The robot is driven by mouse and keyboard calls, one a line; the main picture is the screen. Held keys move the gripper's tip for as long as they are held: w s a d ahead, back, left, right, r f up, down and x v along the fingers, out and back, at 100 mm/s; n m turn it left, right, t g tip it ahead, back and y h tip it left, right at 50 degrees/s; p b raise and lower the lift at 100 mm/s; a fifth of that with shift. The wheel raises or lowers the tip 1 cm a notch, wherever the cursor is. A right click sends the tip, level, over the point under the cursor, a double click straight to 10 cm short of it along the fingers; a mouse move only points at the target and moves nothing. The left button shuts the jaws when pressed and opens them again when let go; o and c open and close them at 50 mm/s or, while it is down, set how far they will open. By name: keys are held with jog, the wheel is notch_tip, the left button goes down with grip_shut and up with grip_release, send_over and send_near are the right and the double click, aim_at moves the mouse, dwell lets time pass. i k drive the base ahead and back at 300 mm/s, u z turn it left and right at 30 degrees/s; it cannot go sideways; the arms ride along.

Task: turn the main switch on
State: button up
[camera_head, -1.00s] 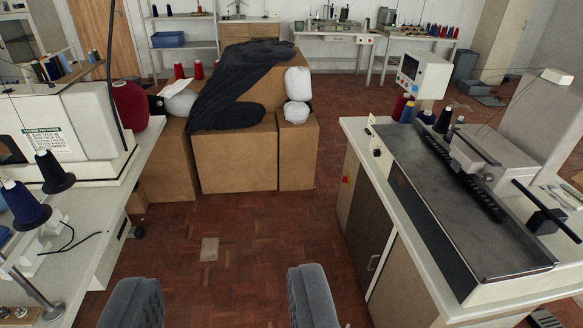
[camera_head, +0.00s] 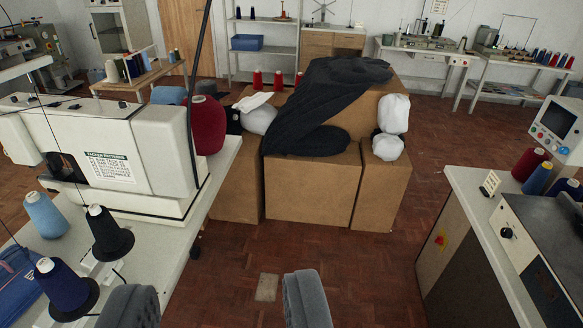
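A small red and yellow fitting (camera_head: 440,240) is on the side panel of the right-hand cabinet, low under the worktop. It looks like a switch, but it is too small to read its position. My gripper (camera_head: 218,302) shows at the bottom edge as two grey fingers set wide apart, with nothing between them. It is open, to the left of the fitting and well apart from it.
A white sewing machine (camera_head: 105,150) and thread cones stand on the left table. Cardboard boxes (camera_head: 310,190) with dark cloth (camera_head: 330,105) block the middle. The right bench (camera_head: 480,200) holds a machine and cones. Brown floor (camera_head: 350,270) is clear between.

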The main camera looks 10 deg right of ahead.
aim_at(439, 239)
jog(key=u, duration=0.1)
jog(key=i, duration=1.3)
jog(key=z, duration=0.4)
jog(key=i, duration=1.25)
jog(key=z, duration=1.05)
jog(key=i, duration=0.85)
jog(key=z, duration=0.4)
